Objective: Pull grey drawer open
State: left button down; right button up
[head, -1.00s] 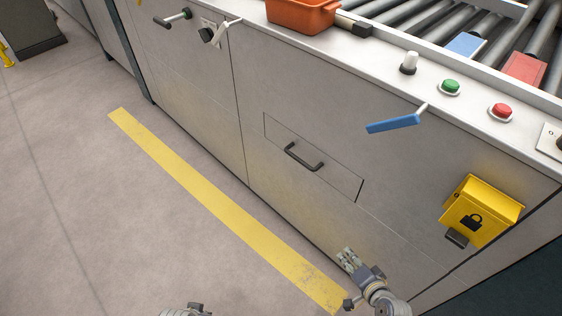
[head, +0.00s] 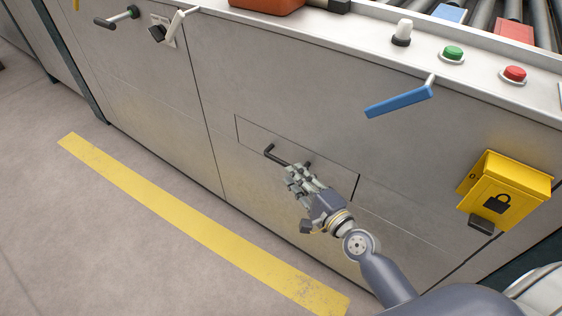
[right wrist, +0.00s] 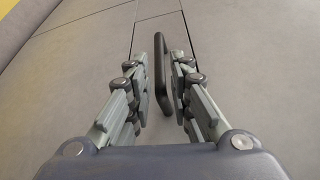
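The grey drawer (head: 256,131) is a flush panel in the machine's grey front and looks shut. Its dark bar handle (head: 276,156) is partly hidden behind my right gripper (head: 291,176) in the head view. In the right wrist view the handle (right wrist: 161,75) stands between the two spread fingers of the right gripper (right wrist: 163,75), with gaps visible at the sides. The right gripper is open, and I cannot tell whether a finger touches the handle. My left gripper is not in view.
A blue lever (head: 398,102) sticks out above the drawer. A yellow lock box (head: 504,190) juts out at the right. Green (head: 453,53) and red (head: 515,74) buttons sit on the top ledge. Floor with a yellow stripe (head: 190,215) lies clear in front.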

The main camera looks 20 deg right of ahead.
aim_at(282, 161)
jog(key=x, duration=0.7)
jog(key=shift+f, duration=0.15)
grip_shut()
